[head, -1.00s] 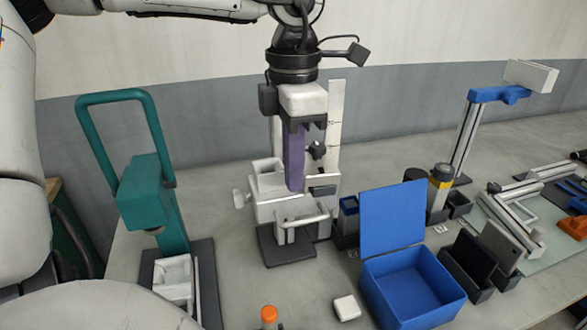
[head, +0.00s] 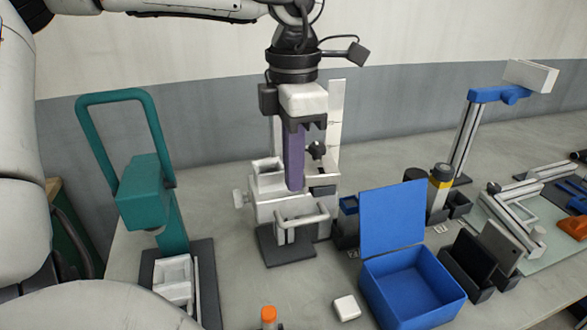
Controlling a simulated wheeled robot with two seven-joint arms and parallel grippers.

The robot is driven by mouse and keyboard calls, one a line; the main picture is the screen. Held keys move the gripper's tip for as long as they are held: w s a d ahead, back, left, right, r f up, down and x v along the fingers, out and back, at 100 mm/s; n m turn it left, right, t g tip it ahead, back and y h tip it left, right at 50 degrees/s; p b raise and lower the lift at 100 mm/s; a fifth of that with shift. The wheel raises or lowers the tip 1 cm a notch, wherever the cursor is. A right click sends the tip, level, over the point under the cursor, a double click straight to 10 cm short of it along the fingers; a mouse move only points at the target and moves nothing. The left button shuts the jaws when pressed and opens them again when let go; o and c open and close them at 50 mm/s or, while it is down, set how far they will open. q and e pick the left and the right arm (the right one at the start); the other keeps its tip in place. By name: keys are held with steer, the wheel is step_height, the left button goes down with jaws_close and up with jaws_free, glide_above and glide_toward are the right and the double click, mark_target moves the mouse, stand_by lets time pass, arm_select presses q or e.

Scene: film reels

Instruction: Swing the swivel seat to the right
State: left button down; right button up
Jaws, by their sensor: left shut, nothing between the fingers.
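A white fixture (head: 264,213) on a dark base (head: 287,248) stands mid-table. It has a block with an open top, a knob on its left and a bar handle (head: 303,220) at its front. This block looks like the swivel seat, but I cannot be certain. A purple upright bar (head: 294,160) rises from it, in front of a tall white plate (head: 336,115). My left gripper (head: 304,124) points down over the fixture, shut and empty, at the top of the purple bar. I cannot tell if they touch. My right gripper is out of view.
A teal press (head: 145,190) with a loop handle stands left. An open blue box (head: 413,285) is front right, with dark holders (head: 467,268) beside it. A white block (head: 346,307) and an orange-capped bottle (head: 268,314) are at the front. A blue-topped stand (head: 497,95) is at back right.

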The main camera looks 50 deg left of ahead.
mark_target(313, 174)
arm_select(q)
steer(key=shift+w, duration=0.15)
steer(key=shift+w+d+r, duration=0.1)
steer(key=shift+w+d, duration=0.35)
steer(key=shift+w, duration=0.3)
steer(key=shift+w+d+r, duration=0.1)
steer(key=shift+w+d, duration=0.3)
steer(key=shift+w, duration=0.3)
steer(key=shift+s+a, duration=0.1)
steer(key=shift+s, duration=0.05)
steer(key=shift+s+a+f+b, duration=0.1)
steer(key=shift+s+a+b, duration=0.15)
steer(key=shift+s, duration=0.3)
steer(key=shift+s+a+f+b, duration=0.1)
steer(key=shift+s+a, duration=0.25)
steer(key=shift+s, duration=0.15)
steer(key=shift+r, duration=0.1)
